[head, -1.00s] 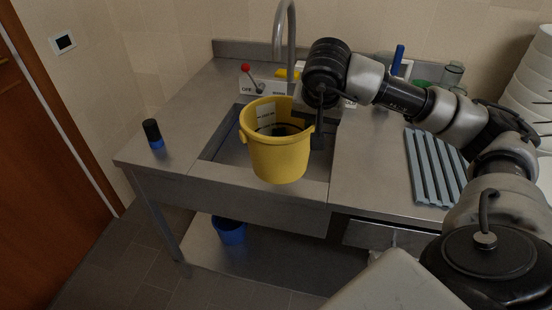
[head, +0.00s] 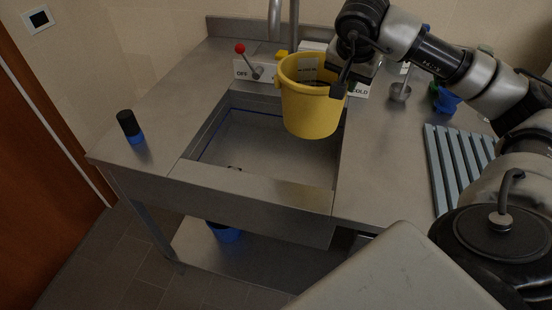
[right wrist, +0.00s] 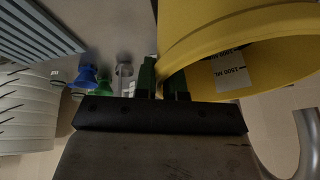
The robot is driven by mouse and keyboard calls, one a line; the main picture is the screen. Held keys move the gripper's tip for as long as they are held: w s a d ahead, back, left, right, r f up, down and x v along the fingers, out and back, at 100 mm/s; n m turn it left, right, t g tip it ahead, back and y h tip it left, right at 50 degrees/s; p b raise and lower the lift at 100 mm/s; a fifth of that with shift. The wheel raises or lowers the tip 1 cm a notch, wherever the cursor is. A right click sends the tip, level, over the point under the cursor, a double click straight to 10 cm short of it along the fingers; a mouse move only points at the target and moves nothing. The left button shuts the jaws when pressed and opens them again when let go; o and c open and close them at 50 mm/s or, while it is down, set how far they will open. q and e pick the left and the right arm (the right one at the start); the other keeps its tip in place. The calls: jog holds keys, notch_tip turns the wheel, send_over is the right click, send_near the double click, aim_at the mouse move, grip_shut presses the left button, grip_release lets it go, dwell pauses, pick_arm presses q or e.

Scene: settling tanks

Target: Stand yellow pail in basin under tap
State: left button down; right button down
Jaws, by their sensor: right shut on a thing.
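The yellow pail (head: 311,112) hangs upright over the back right part of the sunken metal basin (head: 262,150). My right gripper (head: 343,82) is shut on the pail's rim at its right side. In the right wrist view the two fingers (right wrist: 163,82) pinch the edge of the pail (right wrist: 235,30), whose open mouth and white label show. The tap (head: 294,28) is a grey curved pipe rising behind the pail; its outlet end hangs left of and above the pail. The pail's bottom seems clear of the basin floor. My left gripper is not in view.
A red-knobbed lever (head: 247,60) stands on the panel left of the tap. A dark bottle with a blue base (head: 130,127) stands on the left counter. A slatted rack (head: 455,160) and a small metal cup (head: 400,91) are on the right. A blue bucket (head: 225,233) sits below.

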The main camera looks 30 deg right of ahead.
aim_at(296, 111)
notch_tip(296, 111, down, 11)
jog(key=b, duration=0.8)
jog(key=w+a+f+p, duration=0.1)
jog(key=w+a+f, duration=0.2)
jog(key=w+f, duration=0.8)
jog(key=shift+w, duration=0.35)
jog(key=c, duration=1.2)
grip_release()
jog(key=v, duration=1.2)
jog(key=shift+r, duration=0.1)
